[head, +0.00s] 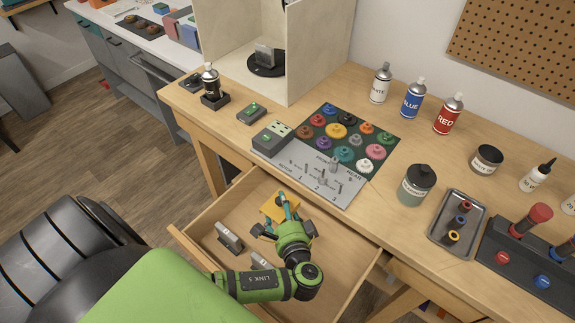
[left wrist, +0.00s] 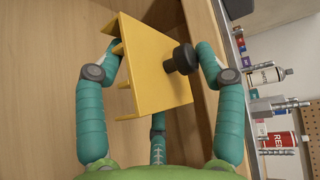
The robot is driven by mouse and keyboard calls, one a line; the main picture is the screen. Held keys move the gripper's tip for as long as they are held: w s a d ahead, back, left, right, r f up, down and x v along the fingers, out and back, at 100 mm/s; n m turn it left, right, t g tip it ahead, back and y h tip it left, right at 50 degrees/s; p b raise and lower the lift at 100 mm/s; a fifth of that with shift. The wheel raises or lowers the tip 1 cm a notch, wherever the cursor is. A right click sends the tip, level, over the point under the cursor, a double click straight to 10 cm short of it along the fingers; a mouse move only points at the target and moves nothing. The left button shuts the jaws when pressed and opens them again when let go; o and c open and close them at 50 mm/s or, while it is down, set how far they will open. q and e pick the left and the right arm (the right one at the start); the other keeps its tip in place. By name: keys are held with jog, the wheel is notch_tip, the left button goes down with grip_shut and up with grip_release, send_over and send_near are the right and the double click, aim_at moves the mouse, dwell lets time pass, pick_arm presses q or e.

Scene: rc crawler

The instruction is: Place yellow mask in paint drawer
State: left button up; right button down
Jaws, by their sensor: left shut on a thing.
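The yellow mask (head: 274,204) is a flat plate with short prongs along one edge and a dark round knob. It also shows large in the left wrist view (left wrist: 143,72), tilted between the fingers. My left gripper (head: 284,216) is shut on it, with one teal finger at the pronged edge and another at the knob. The gripper and mask are over the open paint drawer (head: 326,262), toward its back. I cannot tell whether the mask touches the drawer floor. My right gripper is not in view.
Two grey pieces, one (head: 228,238) at the left and one (head: 261,261) by my wrist, lie in the drawer. The desk edge and grey gear board (head: 335,183) are just behind the mask. Spray cans (head: 412,98) and a metal tray (head: 440,238) stand on the desk.

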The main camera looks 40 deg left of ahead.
pick_arm(q)
jog(key=shift+w+f, duration=0.4)
jog(key=shift+w, duration=0.2)
jog(key=shift+w+f, duration=0.35)
jog(key=shift+w, duration=0.2)
jog(key=shift+f, duration=1.95)
jog(key=shift+f+b, duration=0.65)
jog(key=shift+b, duration=0.15)
jog(key=o, duration=1)
jog(key=shift+s, duration=0.1)
jog(key=shift+r, duration=0.15)
